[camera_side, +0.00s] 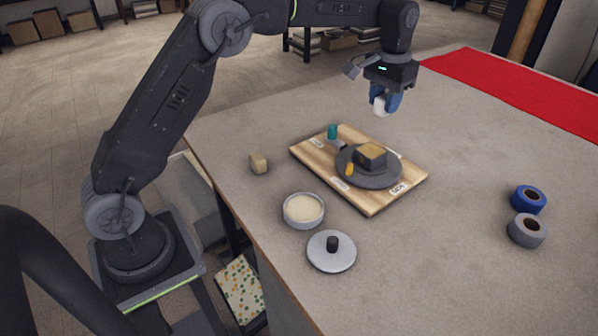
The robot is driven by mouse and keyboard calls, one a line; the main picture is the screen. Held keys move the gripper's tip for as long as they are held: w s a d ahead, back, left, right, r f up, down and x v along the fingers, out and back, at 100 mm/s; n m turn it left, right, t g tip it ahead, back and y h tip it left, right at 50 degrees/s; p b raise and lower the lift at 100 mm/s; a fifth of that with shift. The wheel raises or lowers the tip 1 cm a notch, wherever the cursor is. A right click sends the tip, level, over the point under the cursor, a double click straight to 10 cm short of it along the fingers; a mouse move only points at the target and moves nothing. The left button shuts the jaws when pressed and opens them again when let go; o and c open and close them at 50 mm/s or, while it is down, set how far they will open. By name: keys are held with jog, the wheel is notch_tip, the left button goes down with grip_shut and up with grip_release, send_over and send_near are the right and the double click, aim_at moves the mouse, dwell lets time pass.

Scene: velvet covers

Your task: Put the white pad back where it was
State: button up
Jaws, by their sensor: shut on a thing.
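My gripper (383,103) hangs above the table behind the wooden board, with its blue fingers shut on the white pad (380,105). The pad is small and partly hidden by the fingers, and it is held clear of the table. The wooden board (372,207) lies on the table below and has white labels on it. A dark round plate (378,182) rests on the board and carries a brown block with a yellowish top (371,155). A small orange piece (349,169) is at the plate's left edge. A teal cylinder (332,131) stands near the board's back left corner.
A tan block (258,163), a round dish with pale contents (303,210) and a grey lid with a black knob (331,252) sit left and front. Blue tape (528,199) and grey tape (527,230) lie at right. Red cloth (520,90) covers the back right. The table's right front is clear.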

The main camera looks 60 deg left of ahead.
jog(key=s+a+f+n, duration=0.1)
jog(key=s+a+n, duration=0.1)
jog(key=s+a, duration=0.85)
jog(key=s+a+n, duration=0.1)
jog(key=s+a, duration=0.6)
jog(key=s, duration=0.6)
jog(key=s+f, duration=0.3)
jog(key=s, duration=0.4)
send_over(273, 189)
jog(key=shift+n, duration=0.3)
notch_tip(273, 189, down, 7)
jog(key=shift+f, duration=2.1)
jog(key=shift+f, duration=0.15)
jog(key=o, duration=0.9)
